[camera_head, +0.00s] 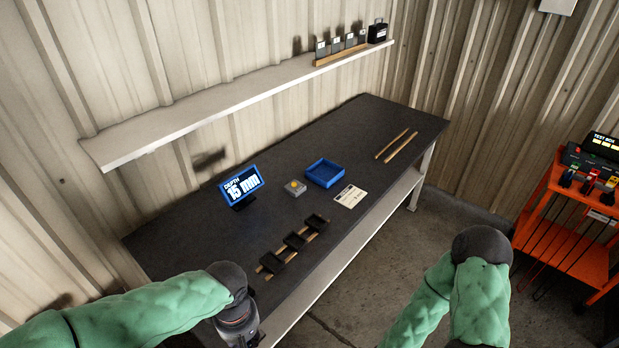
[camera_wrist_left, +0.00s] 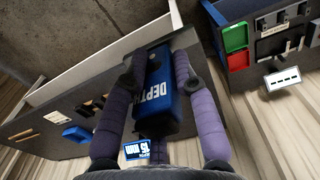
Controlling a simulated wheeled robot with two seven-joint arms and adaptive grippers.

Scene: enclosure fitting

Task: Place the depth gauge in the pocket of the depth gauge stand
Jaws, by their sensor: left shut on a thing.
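The depth gauge (camera_wrist_left: 157,92) is a blue block with a dark end and white DEPTH lettering, seen in the left wrist view. My left gripper (camera_wrist_left: 161,72) is shut on it, with one purple-grey finger on each side. I cannot tell which thing is the gauge stand. My right gripper is out of view.
The dark bench (camera_head: 370,125) holds a blue tray (camera_head: 325,183), a grey box with a yellow button (camera_head: 295,188), a white card (camera_head: 350,196), black holders on wooden rails (camera_head: 295,241) and two rods. An orange cart (camera_head: 565,225) stands right. Green and red bins (camera_wrist_left: 237,47) show in the wrist view.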

